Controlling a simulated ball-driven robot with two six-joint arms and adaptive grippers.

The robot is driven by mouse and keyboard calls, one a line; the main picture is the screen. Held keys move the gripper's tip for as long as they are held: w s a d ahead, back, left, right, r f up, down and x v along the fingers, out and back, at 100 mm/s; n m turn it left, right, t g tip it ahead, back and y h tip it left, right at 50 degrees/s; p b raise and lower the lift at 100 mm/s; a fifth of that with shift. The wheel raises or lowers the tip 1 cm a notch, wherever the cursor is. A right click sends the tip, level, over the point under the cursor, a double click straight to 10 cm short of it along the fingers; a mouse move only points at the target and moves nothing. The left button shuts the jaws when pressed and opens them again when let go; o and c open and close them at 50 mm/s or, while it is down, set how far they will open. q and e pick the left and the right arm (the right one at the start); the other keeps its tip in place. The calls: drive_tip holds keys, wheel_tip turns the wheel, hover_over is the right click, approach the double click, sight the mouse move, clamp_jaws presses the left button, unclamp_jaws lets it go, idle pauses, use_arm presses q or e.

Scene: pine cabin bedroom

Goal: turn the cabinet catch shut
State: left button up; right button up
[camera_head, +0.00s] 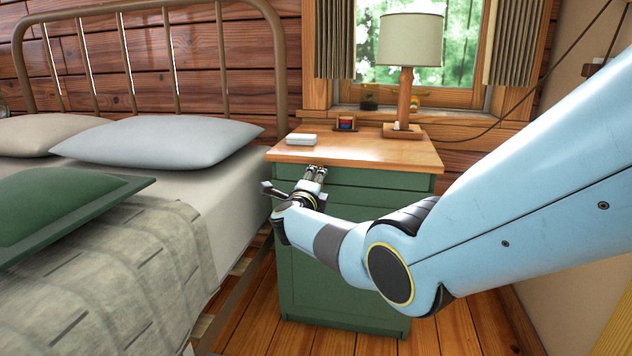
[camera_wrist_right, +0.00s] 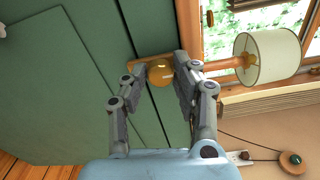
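The cabinet is a green bedside unit (camera_head: 345,285) with a wooden top. My right gripper (camera_head: 317,172) is at its upper front, just under the top's edge, and hides the catch in the head view. In the right wrist view, a rounded brass-coloured piece (camera_wrist_right: 160,75), which looks like the catch, shows with a narrow orange-brown bar beside it, near a dark seam in the green front. My right gripper (camera_wrist_right: 163,66) is open, its fingertips on either side of this piece. I cannot tell whether they touch it. The left gripper is not in view.
A lamp (camera_head: 410,45), a small white box (camera_head: 301,139) and a small dark holder (camera_head: 346,123) stand on the wooden top (camera_head: 365,148). The bed (camera_head: 200,180) is close on the left. A wall is at the right. Some plank floor (camera_head: 455,330) is clear in front.

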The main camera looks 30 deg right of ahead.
drive_tip(key=o, duration=0.4)
drive_tip(key=shift+a, duration=0.1)
drive_tip(key=shift+c, duration=0.2)
drive_tip(key=v, duration=1.2)
